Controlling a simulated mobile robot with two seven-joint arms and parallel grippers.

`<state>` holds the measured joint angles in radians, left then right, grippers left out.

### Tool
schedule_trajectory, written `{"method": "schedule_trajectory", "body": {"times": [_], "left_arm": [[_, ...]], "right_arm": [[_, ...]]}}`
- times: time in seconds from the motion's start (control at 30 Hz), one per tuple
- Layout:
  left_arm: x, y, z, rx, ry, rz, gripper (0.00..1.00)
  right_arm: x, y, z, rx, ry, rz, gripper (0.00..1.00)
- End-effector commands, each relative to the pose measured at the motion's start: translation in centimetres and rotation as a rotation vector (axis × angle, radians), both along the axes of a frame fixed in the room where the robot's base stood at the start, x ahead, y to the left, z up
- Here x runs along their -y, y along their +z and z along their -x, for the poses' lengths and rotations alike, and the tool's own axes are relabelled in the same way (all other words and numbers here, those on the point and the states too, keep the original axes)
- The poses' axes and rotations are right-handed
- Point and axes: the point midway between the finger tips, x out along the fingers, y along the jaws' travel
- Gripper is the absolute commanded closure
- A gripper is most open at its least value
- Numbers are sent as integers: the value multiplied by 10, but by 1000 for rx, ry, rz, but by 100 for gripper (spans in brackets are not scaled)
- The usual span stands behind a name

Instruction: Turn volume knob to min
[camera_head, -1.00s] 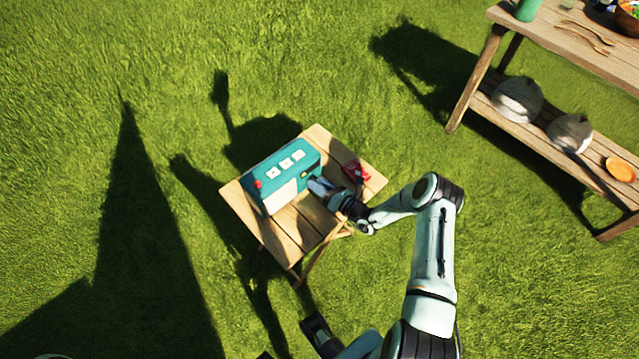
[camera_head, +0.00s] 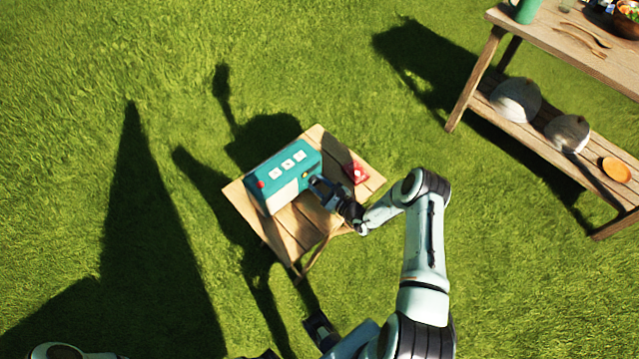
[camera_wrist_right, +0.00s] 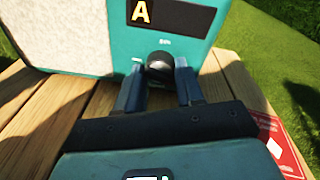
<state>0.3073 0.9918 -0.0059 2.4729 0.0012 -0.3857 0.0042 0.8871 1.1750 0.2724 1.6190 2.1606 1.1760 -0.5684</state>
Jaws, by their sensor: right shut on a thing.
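A teal radio (camera_head: 282,172) with a pale front panel stands on a small wooden table (camera_head: 240,205). In the right wrist view the radio (camera_wrist_right: 100,50) fills the top, with a yellow "A" on a dark display. Below the display is a dark round volume knob (camera_wrist_right: 160,64). My right gripper (camera_head: 318,186) reaches the radio's front at its right end. In the right wrist view the fingers (camera_wrist_right: 161,75) are on either side of the knob and shut on it.
A red item (camera_head: 355,173) lies on the table right of the radio and shows as a red card-like thing (camera_wrist_right: 284,140) in the wrist view. A wooden shelf table (camera_head: 560,50) with stones and dishes stands at the upper right. Open grass surrounds both.

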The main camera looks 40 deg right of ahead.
Motion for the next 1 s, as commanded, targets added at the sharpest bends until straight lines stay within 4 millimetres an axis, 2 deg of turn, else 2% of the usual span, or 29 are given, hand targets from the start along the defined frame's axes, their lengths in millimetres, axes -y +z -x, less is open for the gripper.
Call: {"method": "schedule_trajectory", "body": {"times": [0.5, 1.0], "left_arm": [[0, 9, -3, 3, 0, 0, 36], [0, 6, -2, 2, 0, 0, 36]], "right_arm": [[-1, 0, 1, 41, 1, 489, 94], [-2, -2, 1, 81, 0, 963, 94]]}}
